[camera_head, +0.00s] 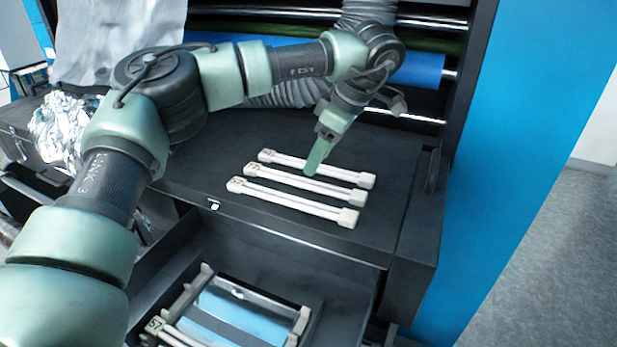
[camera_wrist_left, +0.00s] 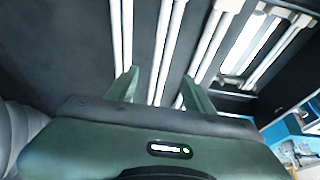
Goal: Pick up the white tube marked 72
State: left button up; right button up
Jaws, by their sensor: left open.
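Three white tubes with blocky end caps lie side by side on the black cabinet top: a back tube (camera_head: 315,168), a middle tube (camera_head: 310,181) and a front tube (camera_head: 290,200). Dark marks show on their left caps, but I cannot read which is 72. My left gripper (camera_head: 314,170) points down over the back and middle tubes. In the left wrist view its fingers (camera_wrist_left: 160,90) are open, with the middle tube (camera_wrist_left: 167,45) running between them. The back tube (camera_wrist_left: 122,35) is left there, and the front tube (camera_wrist_left: 205,45) is by the right finger. No tube is gripped.
An open drawer (camera_head: 340,290) below the front edge holds more white-ended tubes (camera_head: 190,290) and a blue sheet. Rollers, one blue (camera_head: 420,69), and a grey hose (camera_head: 290,92) stand behind. Crumpled foil (camera_head: 62,125) lies left. The top right of the tubes is clear.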

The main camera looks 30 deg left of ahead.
aim_at(304, 181)
pick_arm(q)
jog(key=shift+s+a+f+b, duration=0.15)
jog(key=shift+a+f+b, duration=0.05)
jog(key=shift+f, duration=0.2)
jog(key=shift+s+a+f+b, duration=0.1)
jog(key=shift+a+f+b, duration=0.1)
jog(key=shift+f, duration=0.2)
jog(key=b+x, duration=0.3)
jog(key=x, duration=0.1)
jog(key=shift+w+a+f+b, duration=0.1)
jog(key=shift+w+f+b, duration=0.2)
jog(key=shift+b, duration=0.1)
jog(key=shift+a, duration=0.1)
jog(key=shift+s+r, duration=0.1)
jog(key=shift+s, duration=0.05)
grip_shut()
